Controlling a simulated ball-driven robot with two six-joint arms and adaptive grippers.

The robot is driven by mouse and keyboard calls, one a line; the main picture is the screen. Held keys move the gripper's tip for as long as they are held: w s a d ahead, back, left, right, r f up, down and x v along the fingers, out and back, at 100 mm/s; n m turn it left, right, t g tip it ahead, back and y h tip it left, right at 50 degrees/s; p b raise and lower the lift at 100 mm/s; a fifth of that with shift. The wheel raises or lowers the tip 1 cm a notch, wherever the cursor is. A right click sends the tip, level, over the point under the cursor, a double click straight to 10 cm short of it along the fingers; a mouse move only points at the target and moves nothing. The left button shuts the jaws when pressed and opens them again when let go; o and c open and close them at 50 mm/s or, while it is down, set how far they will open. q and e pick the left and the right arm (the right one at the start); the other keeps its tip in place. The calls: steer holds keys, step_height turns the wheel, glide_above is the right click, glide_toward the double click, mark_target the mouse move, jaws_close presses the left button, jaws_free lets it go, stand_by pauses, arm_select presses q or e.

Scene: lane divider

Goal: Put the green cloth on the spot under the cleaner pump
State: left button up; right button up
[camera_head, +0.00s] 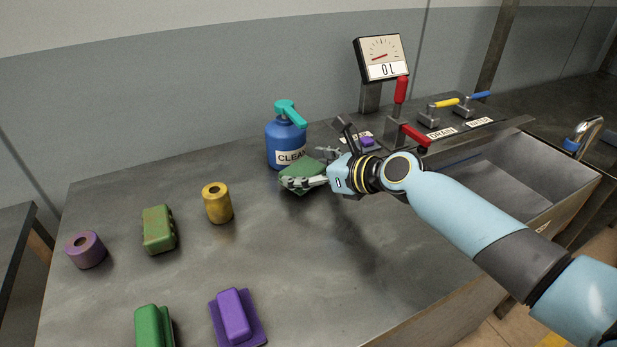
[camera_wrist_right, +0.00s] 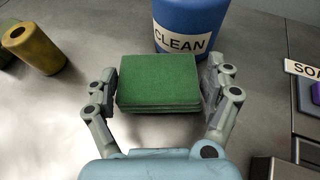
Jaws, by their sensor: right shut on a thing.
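The green cloth (camera_wrist_right: 157,82) is a folded, layered block between the two fingers of my right gripper (camera_wrist_right: 158,88). In the head view the cloth (camera_head: 297,176) is partly hidden by the fingers of the right gripper (camera_head: 305,172). The gripper is shut on it, just in front of the cleaner bottle. The blue cleaner bottle (camera_head: 285,143) is labelled CLEAN and has a teal pump (camera_head: 289,112) on top. The bottle also shows beyond the cloth in the wrist view (camera_wrist_right: 190,22). I cannot tell whether the cloth touches the table. My left gripper is not in view.
A yellow cylinder (camera_head: 217,203), a green block (camera_head: 159,230), a purple ring (camera_head: 86,250), another green block (camera_head: 152,327) and a purple block (camera_head: 233,315) stand on the left and front of the metal table. Red levers (camera_head: 401,90), a gauge (camera_head: 381,58) and a sink (camera_head: 530,185) are at right.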

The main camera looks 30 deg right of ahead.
steer(key=shift+f, duration=0.5)
steer(key=shift+f, duration=0.1)
steer(key=o, duration=1.1)
steer(key=shift+c, duration=0.2)
steer(key=shift+s+d+r, duration=0.1)
steer(key=shift+r, duration=0.1)
steer(key=p+v, duration=0.2)
steer(key=v, duration=0.9)
steer(key=shift+s+p, duration=0.25)
steer(key=shift+p, duration=0.05)
steer(key=shift+s, duration=0.1)
